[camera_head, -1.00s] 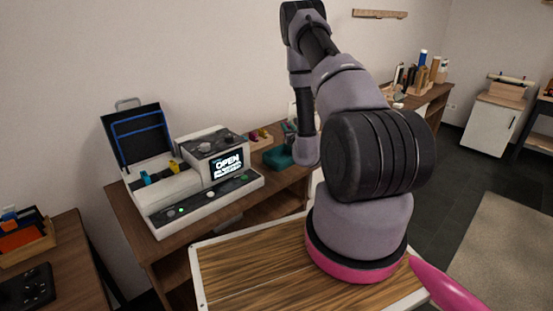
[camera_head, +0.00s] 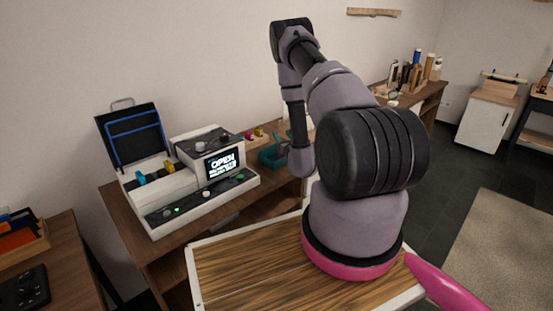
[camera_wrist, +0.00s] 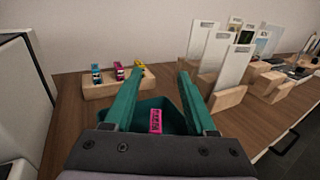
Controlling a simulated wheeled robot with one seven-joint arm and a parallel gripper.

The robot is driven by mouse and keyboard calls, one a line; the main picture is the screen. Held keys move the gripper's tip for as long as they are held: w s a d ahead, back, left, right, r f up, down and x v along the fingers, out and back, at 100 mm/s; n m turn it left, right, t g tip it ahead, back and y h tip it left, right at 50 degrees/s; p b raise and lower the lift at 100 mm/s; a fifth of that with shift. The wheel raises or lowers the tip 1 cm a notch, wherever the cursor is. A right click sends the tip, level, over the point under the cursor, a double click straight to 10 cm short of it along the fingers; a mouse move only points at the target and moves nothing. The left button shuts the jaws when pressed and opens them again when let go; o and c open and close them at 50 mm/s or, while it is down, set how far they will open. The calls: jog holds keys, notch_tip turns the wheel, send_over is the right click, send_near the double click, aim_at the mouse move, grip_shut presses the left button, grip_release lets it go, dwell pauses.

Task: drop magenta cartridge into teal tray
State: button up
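A magenta cartridge (camera_wrist: 156,121) with dark markings shows between and beyond my fingers in the wrist view. It appears to lie inside the teal tray (camera_wrist: 152,103), with its lower part hidden by my gripper body. My gripper (camera_wrist: 157,78) has two teal fingers spread wide, with clear gaps to the cartridge on both sides. The fingers reach over the tray and hide parts of its sides. In the head view the teal tray (camera_head: 268,158) sits on the brown bench, just left of my wrist; the fingers cannot be made out clearly there.
A wooden rack (camera_wrist: 100,88) behind the tray holds blue, magenta and yellow pieces. White panels in wooden stands (camera_wrist: 232,70) rise at the right. A white machine (camera_head: 190,180) with an "OPEN" screen and raised lid stands left on the bench.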

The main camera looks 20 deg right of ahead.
jog(key=s+a, duration=0.1)
jog(key=s, duration=0.9)
jog(key=shift+s+a, duration=0.15)
jog(key=shift+s, duration=0.25)
